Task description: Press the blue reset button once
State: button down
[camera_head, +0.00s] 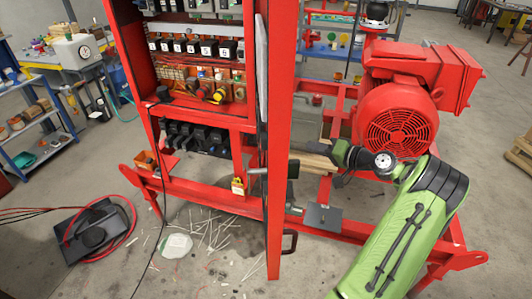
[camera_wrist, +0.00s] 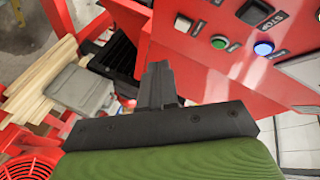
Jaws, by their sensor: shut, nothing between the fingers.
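The blue reset button (camera_wrist: 263,48) shows in the wrist view at the upper right, on a red control panel. It is round and bright blue with a pale ring. My gripper (camera_wrist: 158,68) is shut and empty, its dark fingers together in the middle of the wrist view. The fingertips are to the left of the blue button in the picture and apart from it. In the head view my green arm (camera_head: 405,215) reaches in from the right toward the red post, and I cannot make out the gripper clearly there. The button face is not seen in the head view.
A red post (camera_head: 280,150) stands beside my arm. A red motor (camera_head: 400,110) is behind the arm. Wooden strips (camera_wrist: 40,80) lie at left.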

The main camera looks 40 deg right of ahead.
jog(key=w+a+b, duration=0.2)
jog(key=w+a, duration=0.2)
jog(key=a, duration=0.4)
jog(key=shift+w, duration=0.3)
jog(key=shift+w+b, duration=0.1)
jog(key=shift+b, duration=0.2)
dwell(1.5)
jog(key=shift+w+a+r, duration=0.1)
jog(key=shift+w+a, duration=0.05)
jog(key=shift+a, duration=0.15)
jog(key=shift+w+a+b, duration=0.2)
jog(key=shift+a+b, duration=0.1)
jog(key=shift+a, duration=0.1)
dwell(0.6)
jog(key=shift+d, duration=0.1)
jog(key=shift+s+d, duration=0.45)
jog(key=shift+d, duration=0.2)
jog(key=d, duration=0.1)
jog(key=s+d+p, duration=0.1)
jog(key=d, duration=0.1)
jog(key=s+d, duration=0.1)
jog(key=shift+s+d, duration=0.15)
jog(key=shift+s, duration=0.1)
